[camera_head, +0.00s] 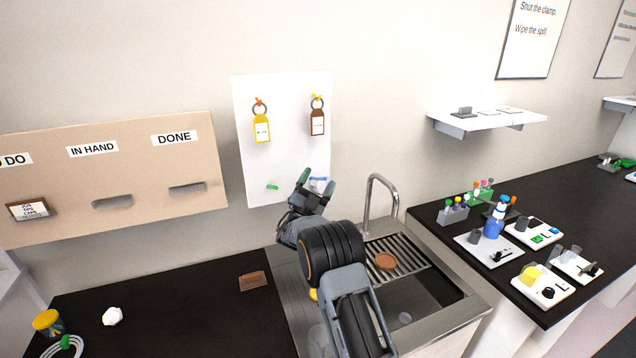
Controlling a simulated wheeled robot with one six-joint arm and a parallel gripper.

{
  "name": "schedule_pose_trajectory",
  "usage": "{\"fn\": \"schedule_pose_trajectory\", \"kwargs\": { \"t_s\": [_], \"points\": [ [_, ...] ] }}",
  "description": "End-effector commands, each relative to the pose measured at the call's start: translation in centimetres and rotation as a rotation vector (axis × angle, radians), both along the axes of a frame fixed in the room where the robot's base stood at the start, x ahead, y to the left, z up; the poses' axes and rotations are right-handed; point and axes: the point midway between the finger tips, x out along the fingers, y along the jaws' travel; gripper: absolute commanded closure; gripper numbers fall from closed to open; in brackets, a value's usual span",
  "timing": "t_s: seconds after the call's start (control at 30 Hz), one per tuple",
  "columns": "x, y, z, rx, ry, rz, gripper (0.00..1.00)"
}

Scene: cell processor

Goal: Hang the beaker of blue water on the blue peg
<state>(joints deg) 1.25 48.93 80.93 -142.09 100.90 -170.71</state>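My gripper (316,182) is raised in front of the lower part of the white peg board (288,165), with its two green-tipped fingers apart. A small pale and blue shape (319,181) shows between and behind the fingertips. I cannot tell whether it is the blue peg, part of the beaker of blue water, or both. I also cannot tell whether the fingers touch it. A green peg (272,187) sticks out low on the board. A yellow tag (261,129) hangs from an orange peg, and a brown tag (317,122) hangs from a yellow peg.
The steel sink (445,328) with its tap (369,200) lies below and right of my gripper. A reddish disc (386,261) rests on its drain rack. A brown block (253,281) stands on the left counter.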

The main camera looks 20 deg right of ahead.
Motion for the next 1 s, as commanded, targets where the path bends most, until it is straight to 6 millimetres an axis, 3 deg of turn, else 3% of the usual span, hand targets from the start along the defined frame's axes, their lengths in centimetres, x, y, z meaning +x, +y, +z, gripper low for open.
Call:
{"fn": "schedule_pose_trajectory", "kwargs": {
  "t_s": [0.4, 1.0],
  "points": [
    [-0.2, 0.4, -0.6, 0.0, 0.001, 0.001, 0.13],
    [-3.8, 7.0, -8.4, 0.0, 0.001, 0.002, 0.13]
  ]
}}
